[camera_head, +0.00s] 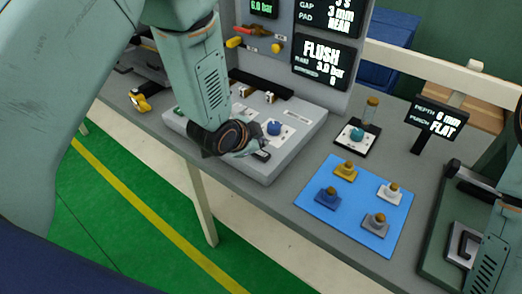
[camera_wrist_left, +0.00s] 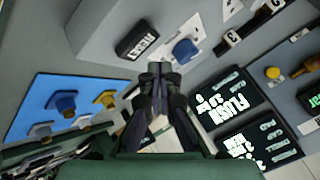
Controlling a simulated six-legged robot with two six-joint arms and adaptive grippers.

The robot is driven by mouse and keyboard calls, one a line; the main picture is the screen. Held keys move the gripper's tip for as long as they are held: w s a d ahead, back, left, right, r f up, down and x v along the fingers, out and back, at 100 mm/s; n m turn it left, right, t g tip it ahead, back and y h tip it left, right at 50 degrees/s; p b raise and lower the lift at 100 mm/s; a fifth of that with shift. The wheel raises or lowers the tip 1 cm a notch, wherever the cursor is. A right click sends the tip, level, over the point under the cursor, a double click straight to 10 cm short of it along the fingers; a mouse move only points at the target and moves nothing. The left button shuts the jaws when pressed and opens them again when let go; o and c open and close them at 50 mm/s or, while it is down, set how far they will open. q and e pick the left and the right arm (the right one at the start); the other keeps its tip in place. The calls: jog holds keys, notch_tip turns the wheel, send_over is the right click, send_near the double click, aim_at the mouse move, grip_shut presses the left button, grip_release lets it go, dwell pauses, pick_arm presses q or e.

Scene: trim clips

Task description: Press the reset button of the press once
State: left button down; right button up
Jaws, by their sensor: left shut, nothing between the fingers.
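The press's grey base (camera_head: 300,140) stands on the table in the middle of the head view. Its reset button is a black block (camera_head: 262,156) near the front edge; the wrist view shows the lettered RESET block (camera_wrist_left: 136,40) clearly. A blue knob (camera_head: 274,128) sits beside it and also shows in the wrist view (camera_wrist_left: 185,50). My left gripper (camera_head: 256,147) is shut and empty, its fingertips close to the reset button in the head view. In the wrist view the fingertips (camera_wrist_left: 156,68) appear just below and right of the button; I cannot tell whether they touch it.
A blue mat (camera_head: 335,222) with several knobbed pieces lies right of the press. The press panel (camera_head: 322,62) rises behind the base. My right arm shows at the right edge.

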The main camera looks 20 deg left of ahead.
aim_at(259, 155)
pick_arm(q)
jog(key=shift+r+p, duration=1.45)
jog(key=shift+r, duration=0.65)
jog(key=shift+f, duration=0.1)
jog(key=shift+n, duration=0.3)
jog(key=s+a+f+n+g+b, duration=0.2)
jog(key=s+f+b, duration=0.4)
jog(key=s+f, duration=0.5)
jog(key=s+a+f+n+g+y+b, duration=0.1)
jog(key=s+f+n+g+b, duration=0.3)
jog(key=s+f, duration=0.8)
jog(key=s+a+f+n+g+y+b, duration=0.1)
jog(key=s+a+f+n+g+b, duration=0.2)
jog(key=s+f+b, duration=0.6)
jog(key=s+f+n, duration=0.2)
jog(key=s, duration=0.3)
jog(key=shift+s+f+n, duration=0.2)
jog(key=shift+f+n, duration=0.1)
jog(key=shift+f, duration=0.1)
jog(key=shift+a, duration=0.15)
